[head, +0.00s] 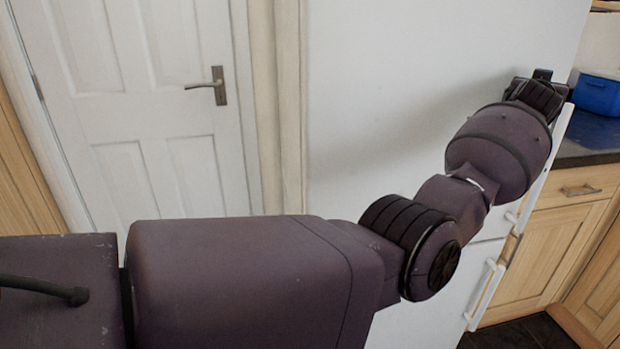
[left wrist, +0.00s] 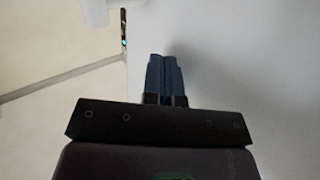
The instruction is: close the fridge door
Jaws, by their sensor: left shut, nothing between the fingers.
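The white fridge (head: 400,90) fills the middle of the head view, with a large upper door front and a lower door (head: 430,315). A long white upper handle (head: 561,128) runs down its right edge, partly behind my arm. A lower handle (head: 485,296) is below it. I cannot tell from here how far the door stands open. My left arm reaches across the front to the upper right edge. The left gripper (left wrist: 165,78) is shut and empty, its fingers close to a white surface; contact is unclear. My right gripper is out of view.
A white panelled room door (head: 130,110) with a dark lever handle (head: 208,86) is at the left. Dark floor (head: 520,333) shows at the bottom right.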

